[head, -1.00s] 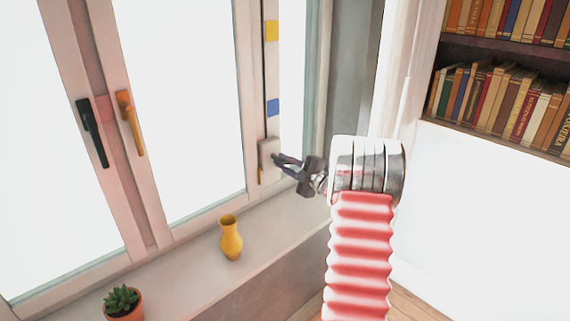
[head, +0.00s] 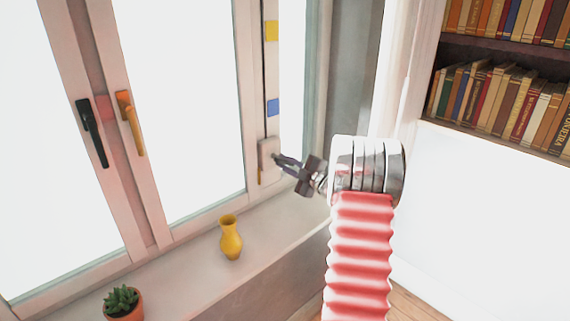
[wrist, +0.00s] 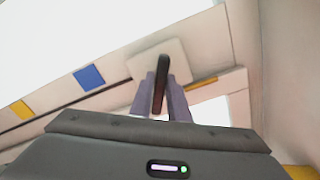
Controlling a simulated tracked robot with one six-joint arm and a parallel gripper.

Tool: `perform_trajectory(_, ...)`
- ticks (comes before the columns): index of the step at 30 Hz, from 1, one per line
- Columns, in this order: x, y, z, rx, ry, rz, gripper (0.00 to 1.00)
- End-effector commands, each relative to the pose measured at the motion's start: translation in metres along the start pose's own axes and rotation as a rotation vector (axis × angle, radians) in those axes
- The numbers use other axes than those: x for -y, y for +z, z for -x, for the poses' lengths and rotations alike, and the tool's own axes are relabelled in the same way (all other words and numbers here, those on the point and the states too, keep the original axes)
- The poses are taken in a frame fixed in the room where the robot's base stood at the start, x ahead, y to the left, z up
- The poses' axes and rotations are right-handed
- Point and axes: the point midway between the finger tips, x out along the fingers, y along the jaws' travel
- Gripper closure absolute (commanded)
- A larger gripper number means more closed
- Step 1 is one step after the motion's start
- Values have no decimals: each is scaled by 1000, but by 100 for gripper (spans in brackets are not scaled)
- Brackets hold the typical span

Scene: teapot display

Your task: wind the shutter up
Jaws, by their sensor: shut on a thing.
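A pale winder box (head: 266,152) is mounted low on the right window post; it also shows in the wrist view (wrist: 176,55). A dark crank handle (wrist: 160,72) sticks out from the box. My gripper (head: 279,160) is at the box, its two purple fingers closed on either side of the handle. In the head view the fingers hide most of the handle. A cord or strip runs up the post above the box, beside a blue mark (head: 273,107) and a yellow mark (head: 271,31). The shutter itself cannot be made out against the bright panes.
A yellow vase (head: 231,238) and a potted succulent (head: 122,302) stand on the window sill (head: 185,266), left of my arm. A black handle (head: 92,133) and an orange handle (head: 130,124) are on the window frames. A bookshelf (head: 500,55) is at the right.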

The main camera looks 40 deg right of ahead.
Motion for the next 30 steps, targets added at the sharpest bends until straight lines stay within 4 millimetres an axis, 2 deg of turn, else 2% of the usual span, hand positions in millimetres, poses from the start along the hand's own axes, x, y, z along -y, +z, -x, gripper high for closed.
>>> perform_trajectory(30,6,1,0,6,-6,-936,100)
